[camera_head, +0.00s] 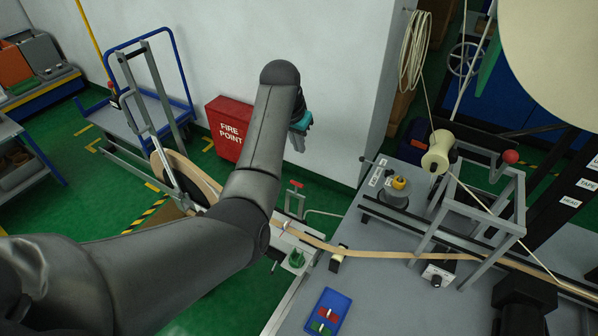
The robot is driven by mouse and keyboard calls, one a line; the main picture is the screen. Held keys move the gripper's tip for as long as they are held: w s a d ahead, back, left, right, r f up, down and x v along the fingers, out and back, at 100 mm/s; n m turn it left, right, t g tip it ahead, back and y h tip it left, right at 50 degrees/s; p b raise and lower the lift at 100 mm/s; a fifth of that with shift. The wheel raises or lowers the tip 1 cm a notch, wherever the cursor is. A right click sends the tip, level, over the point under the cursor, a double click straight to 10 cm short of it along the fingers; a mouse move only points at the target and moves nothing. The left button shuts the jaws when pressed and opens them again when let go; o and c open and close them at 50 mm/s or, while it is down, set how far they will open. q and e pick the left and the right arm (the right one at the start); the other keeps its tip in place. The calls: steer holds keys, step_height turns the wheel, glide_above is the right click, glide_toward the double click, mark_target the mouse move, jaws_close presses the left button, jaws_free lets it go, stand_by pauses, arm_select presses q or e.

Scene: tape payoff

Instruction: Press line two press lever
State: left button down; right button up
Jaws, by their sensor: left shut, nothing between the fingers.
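A lever with a red ball knob (510,156) stands on a grey metal frame (520,200) at the right, over the tape path. I cannot read a line-two label on it. My left arm reaches in from the lower left, and my left gripper (298,143), grey with a teal part, hangs near the wall corner, left of the frame and well apart from the knob. Its fingers look shut and hold nothing; the forearm partly hides it. My right gripper is not in view.
A tan tape (385,254) runs across the grey bench (330,270) from a reel (185,175) partly behind my arm. A cream spool (437,150), a yellow-topped device (399,183) and a blue tray (328,312) are on the bench side. A red fire-point box (226,128) stands by the wall.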

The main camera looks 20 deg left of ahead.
arm_select(q)
steer(key=shift+s+d+f+g, duration=0.3)
steer(key=shift+s+d+f, duration=0.15)
steer(key=shift+f, duration=0.15)
steer(key=b+x, duration=0.3)
steer(key=x, duration=0.7)
steer(key=shift+s+a+r+p, duration=0.1)
steer(key=shift+s+r+p, duration=0.15)
steer(key=shift+s+p, duration=0.4)
steer(key=shift+s+r+p, duration=0.25)
steer(key=shift+s+p, duration=0.3)
steer(key=shift+p, duration=0.1)
steer(key=shift+s+a+r+p, duration=0.1)
steer(key=shift+s+r+p, duration=0.2)
steer(key=shift+s+p, duration=0.35)
steer(key=shift+w, duration=0.1)
